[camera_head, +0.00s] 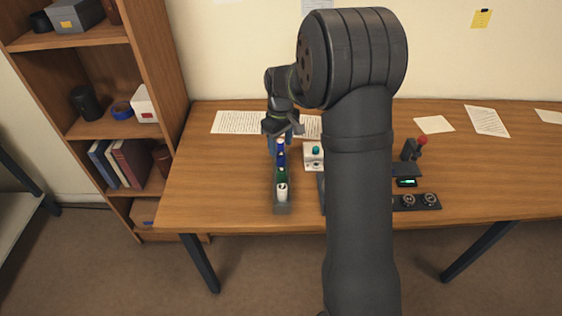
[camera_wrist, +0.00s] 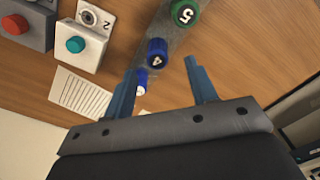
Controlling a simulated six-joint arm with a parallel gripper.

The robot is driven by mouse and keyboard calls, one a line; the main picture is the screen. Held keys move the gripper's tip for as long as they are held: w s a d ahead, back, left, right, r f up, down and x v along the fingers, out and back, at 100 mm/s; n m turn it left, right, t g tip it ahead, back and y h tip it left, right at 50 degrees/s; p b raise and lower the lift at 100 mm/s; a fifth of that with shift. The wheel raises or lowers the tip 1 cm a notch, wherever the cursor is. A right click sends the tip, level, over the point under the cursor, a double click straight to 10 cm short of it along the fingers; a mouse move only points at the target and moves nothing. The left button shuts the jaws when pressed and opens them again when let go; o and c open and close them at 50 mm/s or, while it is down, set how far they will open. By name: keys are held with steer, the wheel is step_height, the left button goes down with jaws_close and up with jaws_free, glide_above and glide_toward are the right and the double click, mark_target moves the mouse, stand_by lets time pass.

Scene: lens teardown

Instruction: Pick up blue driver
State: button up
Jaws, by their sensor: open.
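A blue driver (camera_head: 281,158) with a dark blue cap stands in a narrow rack (camera_head: 283,209) on the desk. In the wrist view its cap (camera_wrist: 157,52) carries a white number 4. A second, smaller-looking blue piece (camera_wrist: 141,80) with a white end shows close to the left finger. A green driver (camera_head: 282,175), marked 5 in the wrist view (camera_wrist: 185,12), and a white-topped one (camera_head: 282,192) stand nearer the front. My gripper (camera_wrist: 160,66) is open and empty, at the rack's back end, with the number 4 cap just past its fingertips. Contact cannot be told.
A white box with a teal button (camera_head: 315,150) stands right of the rack; a grey box with a red button (camera_wrist: 15,24) is beside it. Papers (camera_head: 240,122) lie at the back. A dark tray with round parts (camera_head: 425,202) is at the right.

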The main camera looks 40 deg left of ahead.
mark_target(281, 154)
steer(key=shift+w+a+f, duration=0.1)
steer(key=shift+w+f, duration=0.05)
steer(key=shift+f, duration=1.35)
steer(key=shift+w+a+f, duration=0.1)
steer(key=shift+f, duration=1.35)
steer(key=c, duration=1)
